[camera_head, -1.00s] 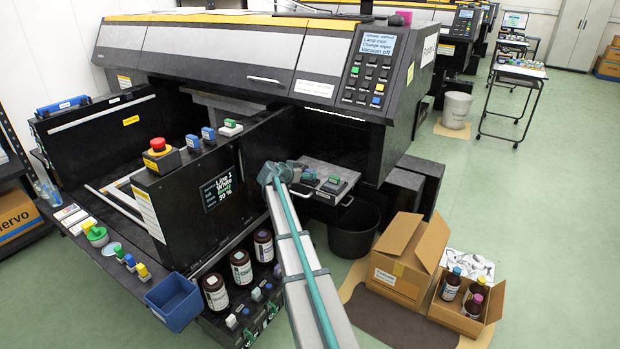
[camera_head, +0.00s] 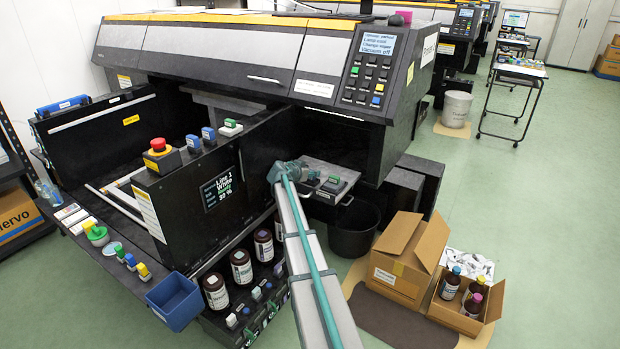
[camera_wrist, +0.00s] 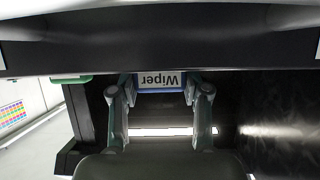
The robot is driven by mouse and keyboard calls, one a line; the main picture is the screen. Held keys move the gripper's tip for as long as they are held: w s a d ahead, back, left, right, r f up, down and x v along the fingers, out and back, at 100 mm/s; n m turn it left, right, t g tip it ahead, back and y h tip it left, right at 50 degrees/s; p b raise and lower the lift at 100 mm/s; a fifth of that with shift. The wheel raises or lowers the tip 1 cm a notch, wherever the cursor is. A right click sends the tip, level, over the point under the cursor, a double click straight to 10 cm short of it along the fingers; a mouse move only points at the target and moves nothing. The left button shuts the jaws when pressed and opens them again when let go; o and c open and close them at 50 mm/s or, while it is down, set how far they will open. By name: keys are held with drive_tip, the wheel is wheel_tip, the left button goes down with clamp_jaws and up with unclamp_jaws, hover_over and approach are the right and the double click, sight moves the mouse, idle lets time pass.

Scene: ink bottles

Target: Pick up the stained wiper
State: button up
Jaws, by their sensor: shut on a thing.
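My gripper (camera_wrist: 160,105) shows in the wrist view with its two fingers on either side of a blue-edged block labelled "Wiper" (camera_wrist: 160,80). The label is upside down in this view, and the fingers are shut on the block. No stain can be made out on the part that shows. In the head view my gripper (camera_head: 307,174) is at the pulled-out grey tray (camera_head: 318,197) under the printer's right side. The wiper cannot be made out there, as the gripper and arm cover it.
The printer's dark body (camera_head: 350,145) overhangs the tray. A black bin (camera_head: 355,232) stands below, with open cardboard boxes (camera_head: 398,262) to the right.

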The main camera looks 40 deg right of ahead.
drive_tip(key=shift+r, duration=0.1)
drive_tip(key=shift+r, duration=0.55)
wheel_tip(320, 180, up, 2)
drive_tip(key=s+a+r, duration=0.2)
drive_tip(key=s+r, duration=0.1)
drive_tip(key=s+a+r, duration=0.3)
drive_tip(key=s, duration=0.1)
drive_tip(key=s+a+r, duration=0.3)
drive_tip(key=s, duration=0.1)
drive_tip(key=shift+s+a+r+b, duration=0.1)
drive_tip(key=shift+s+r+b, duration=0.1)
drive_tip(key=shift+r+b, duration=0.2)
drive_tip(key=shift+f, duration=0.1)
